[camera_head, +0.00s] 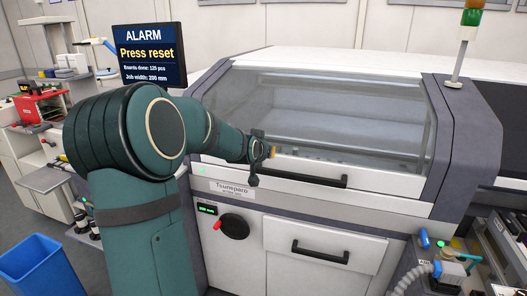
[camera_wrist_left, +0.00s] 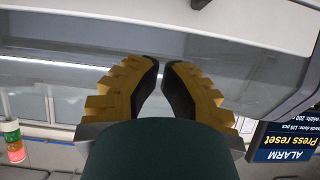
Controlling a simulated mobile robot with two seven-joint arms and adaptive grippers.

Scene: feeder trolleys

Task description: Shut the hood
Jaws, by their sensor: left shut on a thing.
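The hood (camera_head: 320,110) is the wide, glazed front cover of the white and grey machine. It looks down or nearly down; whether it is fully shut I cannot tell. Its black bar handle (camera_head: 310,179) runs along the white lower front panel. My left gripper (camera_head: 273,152) is at the lower left of the window, just above the handle's left part. In the left wrist view its yellow, black-padded fingers (camera_wrist_left: 160,64) come close together at the tips, in front of the hood's pane and white band (camera_wrist_left: 130,20). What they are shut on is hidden. My right gripper is not in view.
A screen (camera_head: 150,53) reading "ALARM Press reset" stands left of the hood. Below the hood are a red knob (camera_head: 217,225) and a drawer with a black handle (camera_head: 320,252). A signal lamp (camera_head: 468,22) stands at the right. A blue bin (camera_head: 42,268) is at the lower left.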

